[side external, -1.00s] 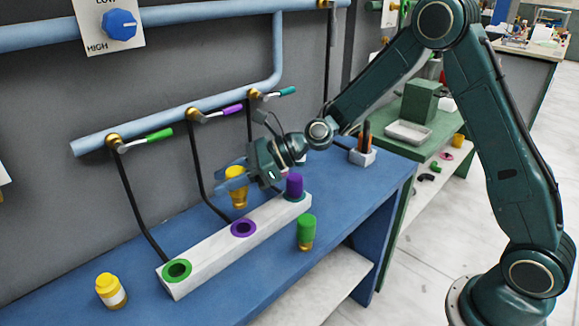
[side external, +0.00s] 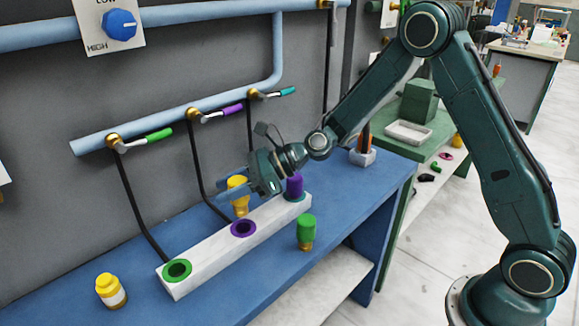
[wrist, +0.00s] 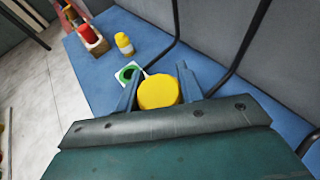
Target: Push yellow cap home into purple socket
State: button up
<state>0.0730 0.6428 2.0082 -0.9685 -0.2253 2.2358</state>
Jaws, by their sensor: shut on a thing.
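My gripper (side external: 238,187) is shut on the yellow cap (side external: 239,204), its blue fingers on either side of the cap's upper part. In the wrist view the yellow cap (wrist: 159,92) sits between both fingers and the purple socket is hidden. The socket's hole looks empty in the side view.
The white block (side external: 205,262) also has a green-ringed socket (side external: 177,270) and a purple cap (side external: 295,187) standing at its right end. A green cap (side external: 306,231) stands in front. A yellow-topped bottle (side external: 110,291) stands at left. Black hoses hang along the wall behind.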

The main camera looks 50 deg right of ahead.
jog(key=shift+f, duration=1.7)
jog(key=shift+f, duration=2.1)
dwell(0.8)
jog(key=o, duration=1.2)
jog(key=shift+s+d, duration=0.1)
jog(key=shift+d, duration=0.05)
jog(key=v, duration=1.3)
jog(key=shift+d+r, duration=0.2)
jog(key=shift+s, duration=0.1)
